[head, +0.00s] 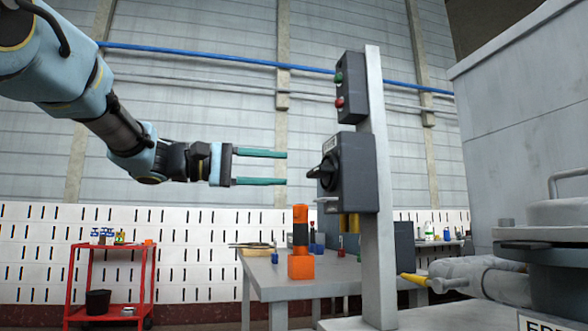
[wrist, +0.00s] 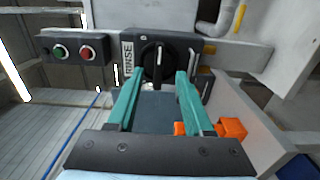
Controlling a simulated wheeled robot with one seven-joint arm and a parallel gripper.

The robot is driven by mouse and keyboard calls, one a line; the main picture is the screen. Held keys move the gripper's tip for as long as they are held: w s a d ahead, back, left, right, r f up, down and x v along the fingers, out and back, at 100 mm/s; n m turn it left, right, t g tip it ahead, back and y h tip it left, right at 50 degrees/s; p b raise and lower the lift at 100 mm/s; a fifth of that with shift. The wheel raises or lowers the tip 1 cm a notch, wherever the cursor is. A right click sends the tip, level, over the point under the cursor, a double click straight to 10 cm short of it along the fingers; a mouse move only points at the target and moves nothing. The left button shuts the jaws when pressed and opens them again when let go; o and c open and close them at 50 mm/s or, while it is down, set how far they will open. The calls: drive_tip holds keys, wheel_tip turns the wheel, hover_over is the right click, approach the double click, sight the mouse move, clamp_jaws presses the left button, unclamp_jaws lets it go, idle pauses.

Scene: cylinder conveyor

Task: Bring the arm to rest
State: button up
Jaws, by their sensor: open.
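My arm reaches in from the upper left of the head view. My gripper (head: 287,168) has two long teal fingers, apart and with nothing between them. It is held level in the air, just left of a dark control box with a black rotary knob (head: 329,172), with a gap between fingertips and knob. In the wrist view, my gripper (wrist: 160,82) points toward the knob (wrist: 158,62) on the box, which carries a "RINSE" label. The knob shows between and beyond the fingertips.
A button box with green and red buttons (head: 339,90) sits above on a grey post (head: 376,260). A red cart (head: 75,290) is at left; a large grey machine (head: 520,110) at right.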

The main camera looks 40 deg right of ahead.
drive_tip(key=shift+w+a, duration=0.15)
drive_tip(key=shift+a, duration=0.3)
drive_tip(key=w+a+f+n+t+y, duration=0.25)
drive_tip(key=a+f, duration=0.25)
drive_tip(key=f, duration=0.5)
drive_tip(key=w+a+f+n+t+y, duration=0.1)
drive_tip(key=w+a+f+t+y, duration=0.2)
drive_tip(key=f, duration=0.7)
drive_tip(key=w+a+f+n+t+y, duration=0.1)
drive_tip(key=w+a+f+n+y, duration=0.15)
drive_tip(key=a+f, duration=0.5)
drive_tip(key=s+a+f+m+t+y, duration=0.1)
drive_tip(key=s+a+f+y, duration=0.25)
drive_tip(key=a+f, duration=0.7)
drive_tip(key=s+a+f+m+t+y, duration=0.1)
drive_tip(key=s+a+f+m+y, duration=0.3)
drive_tip(key=a+f, duration=0.7)
wheel_tip(320, 180, up, 32)
drive_tip(key=w+n+y+p, duration=0.1)
drive_tip(key=n+p, duration=0.1)
drive_tip(key=p, duration=2.9)
drive_tip(key=shift+w+a+r+p, duration=0.25)
drive_tip(key=shift+w+a+p, duration=0.05)
drive_tip(key=shift+a, duration=0.15)
